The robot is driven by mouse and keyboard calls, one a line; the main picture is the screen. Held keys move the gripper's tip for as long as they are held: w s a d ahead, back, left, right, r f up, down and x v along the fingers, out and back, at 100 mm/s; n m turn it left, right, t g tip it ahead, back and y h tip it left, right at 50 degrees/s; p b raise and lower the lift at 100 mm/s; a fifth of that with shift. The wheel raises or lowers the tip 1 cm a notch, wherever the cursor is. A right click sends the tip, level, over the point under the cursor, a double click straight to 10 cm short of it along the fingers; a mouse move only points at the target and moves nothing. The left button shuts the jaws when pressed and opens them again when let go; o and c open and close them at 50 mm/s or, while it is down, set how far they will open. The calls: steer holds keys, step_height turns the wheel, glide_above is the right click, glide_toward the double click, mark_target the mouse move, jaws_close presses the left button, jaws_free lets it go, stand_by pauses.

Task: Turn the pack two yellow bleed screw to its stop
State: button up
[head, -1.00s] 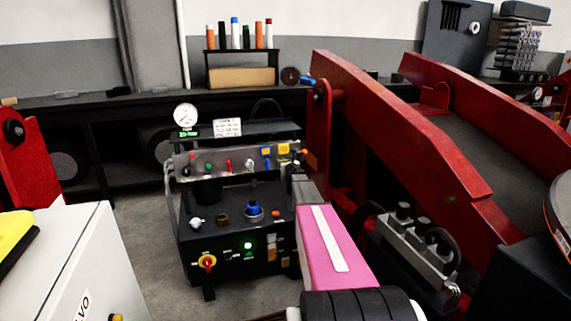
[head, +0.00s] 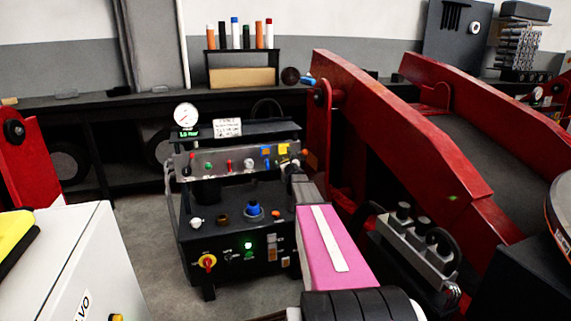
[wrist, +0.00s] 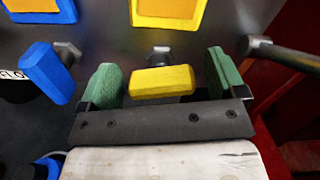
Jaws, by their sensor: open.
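In the wrist view the yellow bleed screw (wrist: 162,81) shows as a flat-sided yellow bar on a grey stem. It lies crosswise between the two green pads of my gripper (wrist: 162,68). The pads are open, with a visible gap on each side of the yellow bar. A yellow plate (wrist: 168,10) is on the panel just above it. In the head view my gripper (head: 296,172) is at the right end of the hydraulic unit's panel (head: 215,160), below the yellow plate. The yellow screw itself cannot be made out there.
A blue screw (wrist: 46,72) sits left of my gripper in the wrist view, under a blue plate (wrist: 40,8). A dark rod (wrist: 285,54) projects close to the right pad. A red frame (head: 400,130) stands right of the unit. A gauge (head: 186,114) stands above the panel.

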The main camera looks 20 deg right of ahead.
steer(key=s, duration=1)
steer(key=shift+s, duration=0.4)
steer(key=shift+s+f, duration=0.1)
steer(key=w, duration=1)
steer(key=shift+w+d+f, duration=0.1)
steer(key=shift+w+f, duration=0.1)
steer(key=shift+w, duration=0.05)
steer(key=c, duration=0.9)
